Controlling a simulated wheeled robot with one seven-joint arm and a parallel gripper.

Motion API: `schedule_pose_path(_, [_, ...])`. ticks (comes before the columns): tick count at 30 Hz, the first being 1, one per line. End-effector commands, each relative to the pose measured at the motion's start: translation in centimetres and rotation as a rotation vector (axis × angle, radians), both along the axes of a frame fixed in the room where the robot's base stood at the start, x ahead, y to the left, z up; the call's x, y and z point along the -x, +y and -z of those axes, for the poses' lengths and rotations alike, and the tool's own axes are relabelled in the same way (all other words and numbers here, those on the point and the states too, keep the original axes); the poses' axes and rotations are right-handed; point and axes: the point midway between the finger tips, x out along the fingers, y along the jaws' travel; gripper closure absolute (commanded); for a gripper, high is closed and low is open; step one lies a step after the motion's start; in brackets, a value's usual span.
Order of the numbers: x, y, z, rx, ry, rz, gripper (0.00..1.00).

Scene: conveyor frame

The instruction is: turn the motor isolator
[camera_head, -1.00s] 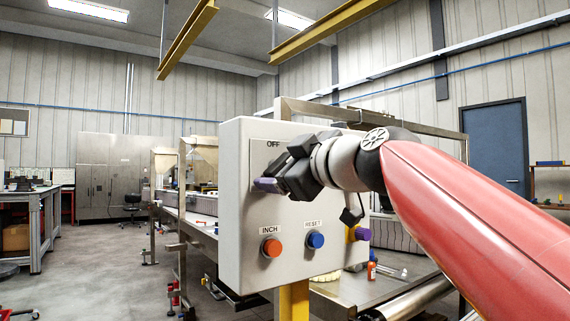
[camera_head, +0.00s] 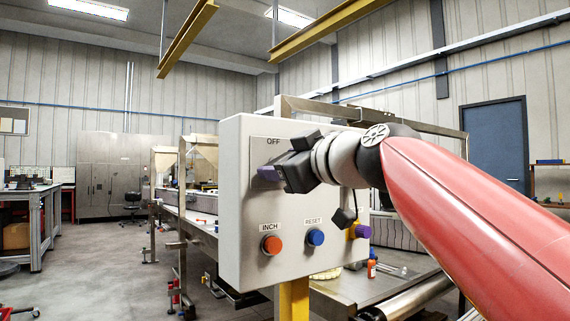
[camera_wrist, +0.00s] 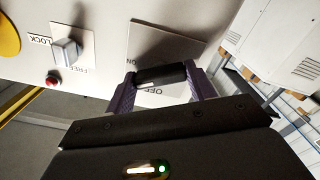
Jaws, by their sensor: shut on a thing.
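The motor isolator is on the upper left of the grey control box (camera_head: 240,220), on a plate marked OFF (camera_head: 273,142). In the wrist view, its dark bar-shaped handle (camera_wrist: 161,76) lies between the two purple fingers of my gripper (camera_wrist: 160,88). My gripper is shut on the handle. The plate's OFF and ON lettering shows beside the handle, seen turned around. In the head view, my gripper (camera_head: 268,174) covers the handle, and only a purple fingertip shows against the box.
Below are an orange INCH button (camera_head: 271,245) and a blue RESET button (camera_head: 316,238). A purple knob on a yellow plate (camera_head: 361,231) is at the lower right. The wrist view shows a LOCK/FREE switch (camera_wrist: 67,50) and a small red button (camera_wrist: 53,81). A conveyor stands behind.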

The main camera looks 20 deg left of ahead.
Motion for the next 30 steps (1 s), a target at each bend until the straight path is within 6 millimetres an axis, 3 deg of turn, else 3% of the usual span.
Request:
schedule_pose_path(15, [-0.04, -0.06, 0.00, -0.250, 0.293, 0.002, 0.68])
schedule_pose_path(30, [0.04, 0.02, -0.01, -0.331, 0.388, -0.001, 0.68])
